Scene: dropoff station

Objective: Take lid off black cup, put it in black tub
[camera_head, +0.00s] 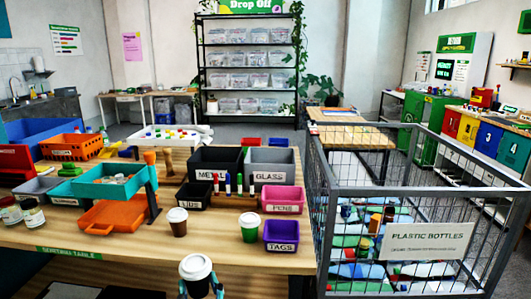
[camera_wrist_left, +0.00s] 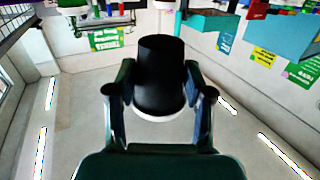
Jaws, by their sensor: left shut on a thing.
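The black cup (camera_wrist_left: 160,70) with its white lid (camera_head: 195,267) is at the bottom centre of the head view, in front of the sorting table. My left gripper (camera_head: 200,287) is shut around the cup's body, one finger on each side. The left wrist view shows the cup upside down in the picture, with the white lid (camera_wrist_left: 156,114) on it. A black tub labelled LIDS (camera_head: 194,201) stands on the table, behind the cup. A larger black tub labelled METAL (camera_head: 214,175) stands behind it. My right gripper is not in view.
A brown cup (camera_head: 178,228) and a green cup (camera_head: 249,234), both with white lids, stand on the table (camera_head: 215,255). A purple TAGS bin (camera_head: 281,247) and a pink PENS bin (camera_head: 283,210) are to the right. A wire cage (camera_head: 325,225) of plastic bottles adjoins the table's right side.

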